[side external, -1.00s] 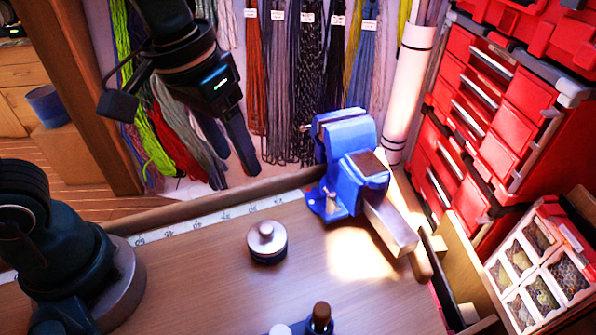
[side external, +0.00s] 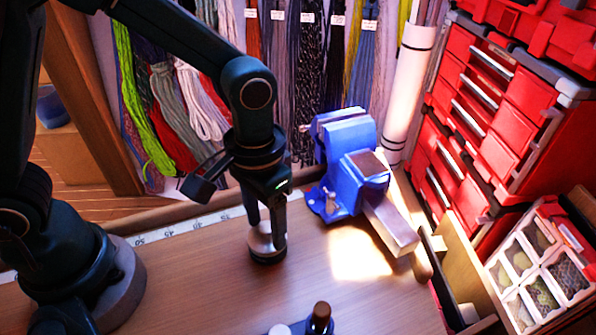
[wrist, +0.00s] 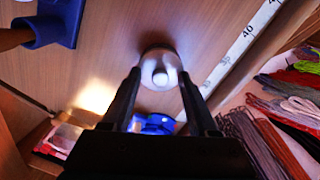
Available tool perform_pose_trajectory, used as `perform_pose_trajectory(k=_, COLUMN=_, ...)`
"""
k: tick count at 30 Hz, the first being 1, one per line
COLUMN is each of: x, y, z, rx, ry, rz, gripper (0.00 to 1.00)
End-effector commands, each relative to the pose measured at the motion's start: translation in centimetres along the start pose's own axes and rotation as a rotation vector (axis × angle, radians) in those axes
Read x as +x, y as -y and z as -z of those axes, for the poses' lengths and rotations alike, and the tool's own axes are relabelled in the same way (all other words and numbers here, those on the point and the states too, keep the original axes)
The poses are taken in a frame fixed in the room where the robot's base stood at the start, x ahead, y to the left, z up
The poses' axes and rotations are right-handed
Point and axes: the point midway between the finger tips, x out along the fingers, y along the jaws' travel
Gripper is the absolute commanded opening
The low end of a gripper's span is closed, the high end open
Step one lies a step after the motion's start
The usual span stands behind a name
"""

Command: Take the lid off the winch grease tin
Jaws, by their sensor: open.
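The winch grease tin (side external: 262,254) is a small round tin with a dark lower body, standing on the wooden bench. Its pale metal lid has a round knob on top, which shows best in the wrist view (wrist: 160,76). My gripper (side external: 265,230) points down over the tin, with its two dark fingers open on either side of the knob. In the wrist view my gripper (wrist: 159,74) has a finger to the left and one to the right of the knob, with apparent gaps. The fingers partly hide the tin in the side view.
A blue vise (side external: 345,175) stands to the right of the tin. A dark item with a brown knob (side external: 320,315) is at the front edge of view. A measuring strip (side external: 190,228) runs along the back.

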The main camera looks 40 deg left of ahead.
Motion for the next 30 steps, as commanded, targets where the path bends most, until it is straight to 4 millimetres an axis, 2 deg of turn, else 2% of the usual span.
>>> perform_pose_trajectory(k=5, x=0.0, y=0.0, z=0.0, rx=0.0, ry=0.0, rz=0.0, gripper=0.6)
perform_pose_trajectory(k=6, x=0.0, y=0.0, z=0.0, rx=0.0, ry=0.0, rz=0.0, gripper=0.52)
perform_pose_trajectory(k=8, x=0.0, y=0.0, z=0.0, rx=0.0, ry=0.0, rz=0.0, gripper=0.29)
perform_pose_trajectory(k=10, x=0.0, y=0.0, z=0.0, rx=0.0, ry=0.0, rz=0.0, gripper=0.02)
perform_pose_trajectory(k=11, x=0.0, y=0.0, z=0.0, rx=0.0, ry=0.0, rz=0.0, gripper=0.0)
perform_pose_trajectory(k=23, x=-0.4, y=0.0, z=0.0, rx=0.0, ry=-0.002, rz=0.0, gripper=0.0)
perform_pose_trajectory(k=30, x=-2.8, y=0.0, z=0.1, rx=0.0, ry=-0.006, rz=-0.001, gripper=0.0)
